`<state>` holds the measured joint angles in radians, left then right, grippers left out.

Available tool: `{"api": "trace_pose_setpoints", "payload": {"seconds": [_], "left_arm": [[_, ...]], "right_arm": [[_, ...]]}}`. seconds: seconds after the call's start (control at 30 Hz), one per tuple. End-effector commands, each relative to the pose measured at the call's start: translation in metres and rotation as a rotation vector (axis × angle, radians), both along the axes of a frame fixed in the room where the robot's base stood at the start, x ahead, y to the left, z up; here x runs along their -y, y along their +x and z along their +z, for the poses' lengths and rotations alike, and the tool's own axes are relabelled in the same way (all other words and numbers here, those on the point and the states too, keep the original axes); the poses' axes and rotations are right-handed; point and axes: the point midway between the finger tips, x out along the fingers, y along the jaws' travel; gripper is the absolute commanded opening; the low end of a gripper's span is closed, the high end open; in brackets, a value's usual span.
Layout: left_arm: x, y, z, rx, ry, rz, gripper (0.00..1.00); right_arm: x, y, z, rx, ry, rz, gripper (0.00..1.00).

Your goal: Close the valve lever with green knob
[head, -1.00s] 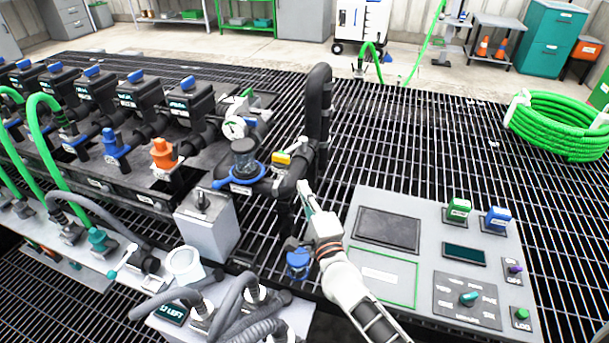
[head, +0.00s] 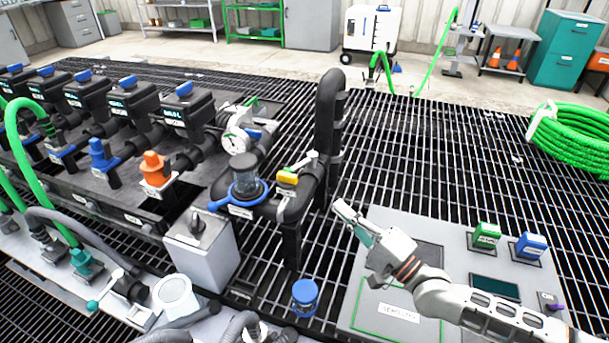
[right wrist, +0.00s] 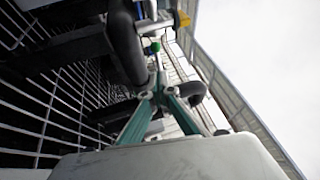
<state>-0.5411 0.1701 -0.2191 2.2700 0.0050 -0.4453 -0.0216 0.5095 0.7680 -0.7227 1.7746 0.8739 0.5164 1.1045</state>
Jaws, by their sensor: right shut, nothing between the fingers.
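A small green-ended handle (head: 252,102) shows behind the white gauge on the pipework. In the right wrist view a green knob (right wrist: 155,47) shows beside the black pipe. A lever with a teal-green knob (head: 92,305) is at the lower left of the head view, far from my gripper. I cannot tell which the task names. My right gripper (head: 353,221) is shut and empty, to the right of the black upright pipe and apart from it. Its fingertips (right wrist: 160,93) meet in the right wrist view. My left gripper is not in view.
The tall black pipe (head: 328,120) stands left of my right gripper. A control panel (head: 380,218) lies below my right arm. Open grating (head: 430,150) extends behind.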

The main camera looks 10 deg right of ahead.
Motion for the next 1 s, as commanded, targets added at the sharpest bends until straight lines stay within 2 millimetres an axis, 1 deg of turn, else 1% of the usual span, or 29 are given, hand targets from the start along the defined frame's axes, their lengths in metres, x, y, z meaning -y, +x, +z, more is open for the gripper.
{"api": "trace_pose_setpoints", "payload": {"seconds": [0.03, 0.2, 0.27, 0.37, 0.47, 0.67, 0.8, 1.0], "left_arm": [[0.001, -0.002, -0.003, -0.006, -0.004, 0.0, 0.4], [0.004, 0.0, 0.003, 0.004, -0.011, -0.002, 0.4], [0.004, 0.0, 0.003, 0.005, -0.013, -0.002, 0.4], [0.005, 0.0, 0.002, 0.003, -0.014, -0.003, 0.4], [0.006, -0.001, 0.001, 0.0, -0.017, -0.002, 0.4], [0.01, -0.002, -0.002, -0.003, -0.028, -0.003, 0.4], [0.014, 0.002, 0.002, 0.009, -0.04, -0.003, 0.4], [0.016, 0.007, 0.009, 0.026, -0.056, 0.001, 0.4]], "right_arm": [[0.005, -0.003, -0.007, -0.012, -0.012, 0.019, 0.0], [0.011, -0.007, -0.008, -0.024, -0.016, 0.048, 0.0], [0.01, -0.005, -0.007, -0.025, -0.015, 0.05, 0.0], [0.005, 0.004, -0.004, -0.022, -0.012, 0.049, 0.0], [-0.004, 0.017, 0.0, -0.022, -0.012, 0.049, 0.0], [-0.025, 0.05, 0.006, -0.023, -0.012, 0.049, 0.0], [-0.039, 0.072, 0.011, -0.024, -0.011, 0.049, 0.0], [-0.055, 0.096, 0.016, -0.025, -0.014, 0.048, 0.0]]}}
